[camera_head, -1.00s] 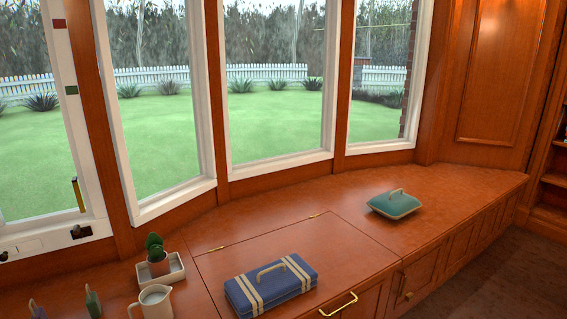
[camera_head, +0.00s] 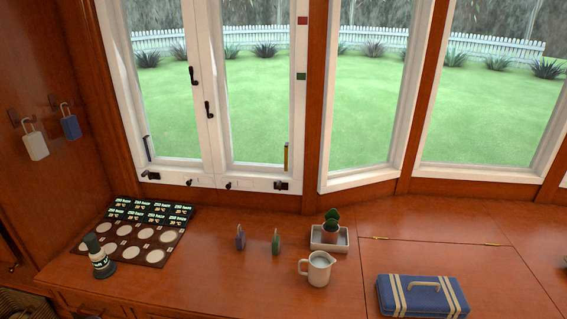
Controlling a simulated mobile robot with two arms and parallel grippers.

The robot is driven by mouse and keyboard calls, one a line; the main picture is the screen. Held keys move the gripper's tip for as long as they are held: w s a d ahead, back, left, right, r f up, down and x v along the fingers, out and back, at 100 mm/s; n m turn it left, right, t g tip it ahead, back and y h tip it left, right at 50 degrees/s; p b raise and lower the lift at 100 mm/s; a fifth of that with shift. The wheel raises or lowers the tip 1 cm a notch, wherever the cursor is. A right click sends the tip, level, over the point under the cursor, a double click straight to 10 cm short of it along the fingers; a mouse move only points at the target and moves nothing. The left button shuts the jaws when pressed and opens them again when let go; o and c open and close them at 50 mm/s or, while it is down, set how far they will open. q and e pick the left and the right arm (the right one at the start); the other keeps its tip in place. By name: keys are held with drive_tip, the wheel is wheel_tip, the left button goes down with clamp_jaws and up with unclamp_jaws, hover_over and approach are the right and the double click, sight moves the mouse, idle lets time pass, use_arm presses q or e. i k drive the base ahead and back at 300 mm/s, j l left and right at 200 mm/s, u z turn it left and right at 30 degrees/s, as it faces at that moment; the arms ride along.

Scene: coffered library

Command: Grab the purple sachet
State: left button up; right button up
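The purple sachet (camera_head: 240,238) stands on the wooden window seat, left of a similar green sachet (camera_head: 276,242). A small gap separates the two. Neither of my grippers shows in the head view.
A white pitcher (camera_head: 318,269) and a potted cactus (camera_head: 331,226) in a white tray (camera_head: 316,242) stand right of the sachets. A blue striped case (camera_head: 423,296) lies farther right. Bare wood lies in front of the sachets.

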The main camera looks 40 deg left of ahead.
sight(240, 240)
drive_tip(key=u, duration=1.6)
